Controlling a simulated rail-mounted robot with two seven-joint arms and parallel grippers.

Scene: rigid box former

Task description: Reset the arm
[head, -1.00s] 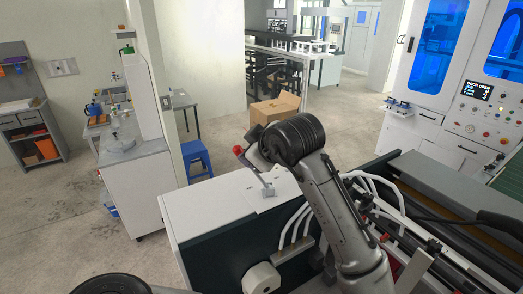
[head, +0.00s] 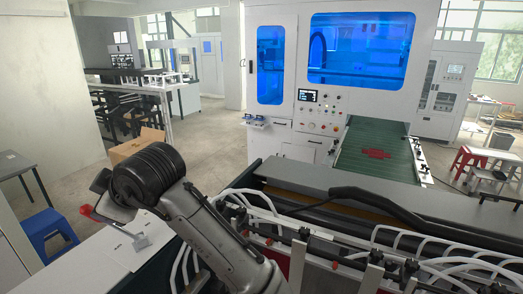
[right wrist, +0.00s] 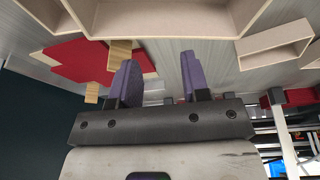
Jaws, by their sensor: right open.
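One arm of mine stands in the lower left of the head view, its black ribbed joint high and bent. No gripper fingers show there. The right wrist view shows my right gripper (right wrist: 157,78) with two purple fingers set wide apart and nothing held between them. Beyond the fingers are an open beige box (right wrist: 165,20) at the top, another beige box (right wrist: 277,48) at the right, and red flat pieces (right wrist: 78,62) at the left. The fingers look clear of them, though the distance is hard to judge. My left gripper does not show.
A white machine with blue windows (head: 362,48) stands at the back, with a green conveyor (head: 365,165) carrying a red sheet (head: 371,153). Hoses and rails run across the lower right. A cardboard box (head: 135,145) and blue stool (head: 48,232) are on the left floor.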

